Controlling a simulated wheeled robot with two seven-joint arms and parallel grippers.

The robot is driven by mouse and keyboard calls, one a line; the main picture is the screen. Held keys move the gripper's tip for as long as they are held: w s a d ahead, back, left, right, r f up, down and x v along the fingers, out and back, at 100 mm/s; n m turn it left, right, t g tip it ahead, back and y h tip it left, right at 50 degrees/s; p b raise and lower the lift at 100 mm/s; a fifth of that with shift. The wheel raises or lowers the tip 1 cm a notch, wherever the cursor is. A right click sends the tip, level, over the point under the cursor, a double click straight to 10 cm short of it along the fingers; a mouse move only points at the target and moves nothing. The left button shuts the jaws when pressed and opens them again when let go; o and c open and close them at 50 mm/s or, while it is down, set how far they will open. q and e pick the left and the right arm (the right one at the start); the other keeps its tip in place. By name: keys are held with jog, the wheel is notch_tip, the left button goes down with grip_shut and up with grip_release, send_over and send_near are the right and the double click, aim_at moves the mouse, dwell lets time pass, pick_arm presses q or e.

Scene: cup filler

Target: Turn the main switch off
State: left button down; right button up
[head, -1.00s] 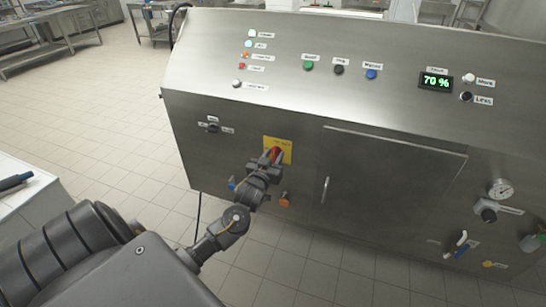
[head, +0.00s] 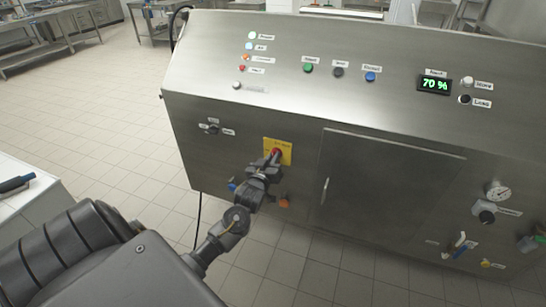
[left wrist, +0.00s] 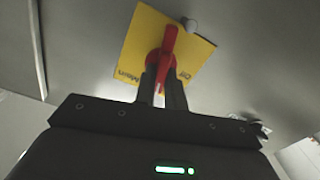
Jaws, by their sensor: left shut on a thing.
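The main switch is a red rotary handle (head: 277,152) on a yellow plate (head: 286,146) on the front of the steel machine. In the left wrist view the red handle (left wrist: 169,42) stands out from the yellow plate (left wrist: 138,45), whose printed words appear upside down. My left gripper (head: 271,163) is at the switch. My right gripper is not in view.
The machine's upper panel (head: 330,40) carries lamps, push buttons and a display (head: 434,85) reading 70 %. Below the switch are a blue fitting and an orange one (head: 284,203). A closed door (head: 375,190) is to the right.

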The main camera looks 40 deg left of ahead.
pick_arm(q)
jog(key=n+p, duration=0.3)
jog(key=n, duration=0.4)
jog(key=n+p, duration=0.2)
jog(key=n, duration=0.6)
jog(key=shift+a+f+p, duration=0.2)
jog(key=shift+p, duration=0.2)
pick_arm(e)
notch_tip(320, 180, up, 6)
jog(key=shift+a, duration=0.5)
pick_arm(q)
jog(key=c, duration=1.5)
grip_release()
jog(key=shift+o, duration=0.2)
